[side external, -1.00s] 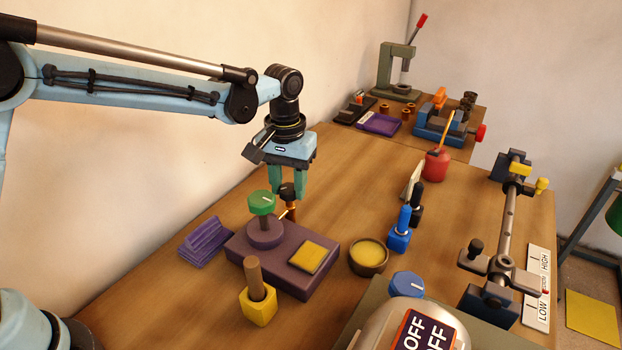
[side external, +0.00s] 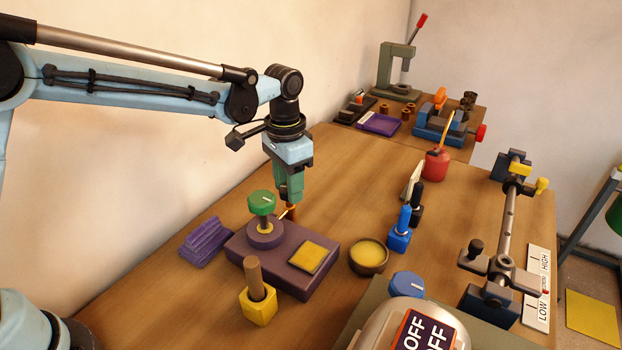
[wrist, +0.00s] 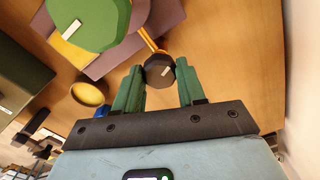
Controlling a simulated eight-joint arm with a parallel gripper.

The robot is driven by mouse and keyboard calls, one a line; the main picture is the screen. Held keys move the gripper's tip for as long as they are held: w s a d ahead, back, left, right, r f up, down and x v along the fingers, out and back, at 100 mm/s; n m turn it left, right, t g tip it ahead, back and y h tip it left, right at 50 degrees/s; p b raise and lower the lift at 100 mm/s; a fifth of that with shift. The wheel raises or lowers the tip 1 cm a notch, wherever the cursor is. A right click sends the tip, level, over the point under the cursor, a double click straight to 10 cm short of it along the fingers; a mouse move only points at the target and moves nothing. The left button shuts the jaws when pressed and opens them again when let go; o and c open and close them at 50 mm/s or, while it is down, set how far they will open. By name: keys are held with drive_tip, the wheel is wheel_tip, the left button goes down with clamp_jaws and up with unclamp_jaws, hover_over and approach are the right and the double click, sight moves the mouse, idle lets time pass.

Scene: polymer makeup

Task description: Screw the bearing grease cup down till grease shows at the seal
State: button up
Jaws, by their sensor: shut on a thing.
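The grease cup's black cap (wrist: 154,75), with a pale mark, sits between the green fingers of my gripper (wrist: 158,68) in the wrist view. In the side view my gripper (side external: 290,195) points down and is shut on the cap, which its fingers hide. The cup's orange-brown body (side external: 291,212) shows just below the fingertips. A thin yellowish pipe runs from it towards the round purple hub (side external: 263,240) on the purple block (side external: 300,284). A yellow ring of what looks like grease (side external: 265,229) shows on the hub's top, under the green knob (side external: 261,203).
A yellow holder with a brown handle (side external: 258,305) stands in front of the block. A purple ribbed piece (side external: 205,242) lies left, close to the wall. A bowl of yellow stuff (side external: 369,256) and a blue bottle (side external: 400,235) stand right. Bare bench lies behind my gripper.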

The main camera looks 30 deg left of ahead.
idle(0.3)
drive_tip(key=o, duration=1.1)
drive_tip(key=shift+c, duration=0.2)
wheel_tip(320, 180, up, 12)
drive_tip(key=shift+r, duration=0.1)
